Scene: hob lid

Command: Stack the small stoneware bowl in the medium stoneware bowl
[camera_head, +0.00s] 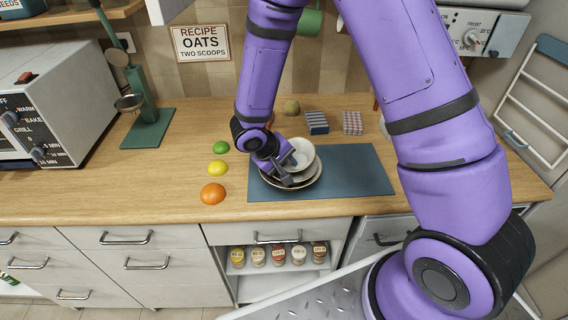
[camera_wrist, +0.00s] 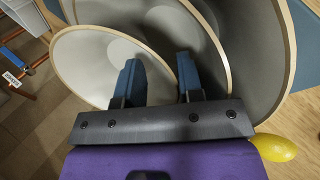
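The small stoneware bowl (camera_wrist: 82,62), pale with a tan rim, is at the left in the wrist view, overlapping the medium stoneware bowl (camera_wrist: 208,62). In the head view, a pale bowl (camera_head: 305,147) shows above a wider dish (camera_head: 312,181) on the blue mat. My gripper (camera_wrist: 158,78) is at the bowls, its two blue fingers apart with the small bowl's rim passing between them. It also shows over the dishes in the head view (camera_head: 289,168). My gripper hides part of the bowls; I cannot tell whether the small bowl rests inside the medium one.
A larger dish (camera_wrist: 268,45) lies beneath the bowls. The blue mat (camera_head: 355,175) is clear to the right. An orange (camera_head: 212,194), a lemon (camera_head: 217,168) and a lime (camera_head: 221,147) lie left of the mat.

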